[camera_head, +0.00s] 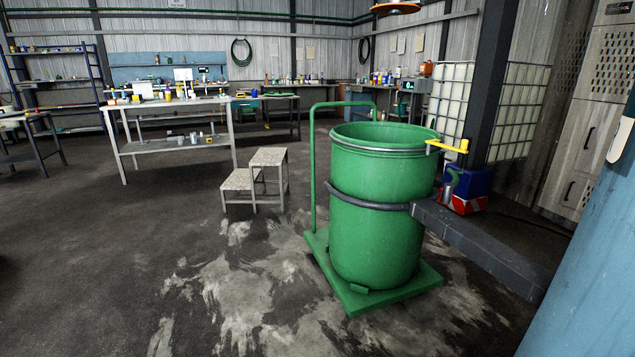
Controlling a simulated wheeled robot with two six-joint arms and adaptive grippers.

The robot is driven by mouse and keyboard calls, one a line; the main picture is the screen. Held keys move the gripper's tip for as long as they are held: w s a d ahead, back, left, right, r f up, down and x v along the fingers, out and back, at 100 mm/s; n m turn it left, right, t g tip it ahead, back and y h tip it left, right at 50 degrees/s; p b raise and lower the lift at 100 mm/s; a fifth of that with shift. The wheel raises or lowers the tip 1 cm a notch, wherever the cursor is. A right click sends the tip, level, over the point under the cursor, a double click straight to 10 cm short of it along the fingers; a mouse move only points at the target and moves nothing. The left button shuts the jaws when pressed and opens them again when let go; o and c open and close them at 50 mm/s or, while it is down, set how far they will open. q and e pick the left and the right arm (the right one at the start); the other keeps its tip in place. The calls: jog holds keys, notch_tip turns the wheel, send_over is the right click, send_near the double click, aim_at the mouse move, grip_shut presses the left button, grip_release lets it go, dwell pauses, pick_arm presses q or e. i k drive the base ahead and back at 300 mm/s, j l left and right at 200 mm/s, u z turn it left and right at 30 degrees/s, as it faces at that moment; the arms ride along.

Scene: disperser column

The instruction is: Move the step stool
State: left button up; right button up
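The step stool (268,157) stands upright on the floor left of the picture's middle. It has two steps with speckled tops on a light metal frame, the lower step (240,179) to the left and the higher one to the right. It stands behind and to the left of a green drum, with a gap between them. Nothing lies on its steps. Neither of my grippers is in view, and nothing is touching the stool.
The green drum (375,235) stands on a green wheeled trolley (358,300) with a tall handle. A grey arm (478,245) with a dark band clasps the drum. A workbench (175,104) stands behind the stool. The floor (110,260) to the left is clear.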

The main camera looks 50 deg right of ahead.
aim_at(241, 180)
jog(key=i+l+z, duration=0.35)
jog(key=i, duration=0.8)
jog(key=i+z, duration=0.4)
jog(key=i, duration=0.7)
jog(key=i+z, duration=0.25)
jog(key=i, duration=0.25)
jog(key=i+z, duration=0.25)
jog(key=i, duration=0.25)
jog(key=i+j+z, duration=0.1)
jog(key=i+z, duration=0.15)
jog(key=i, duration=0.3)
jog(key=i+j+z, duration=0.25)
jog(key=i, duration=0.2)
jog(key=i+j+z, duration=0.25)
jog(key=i, duration=0.55)
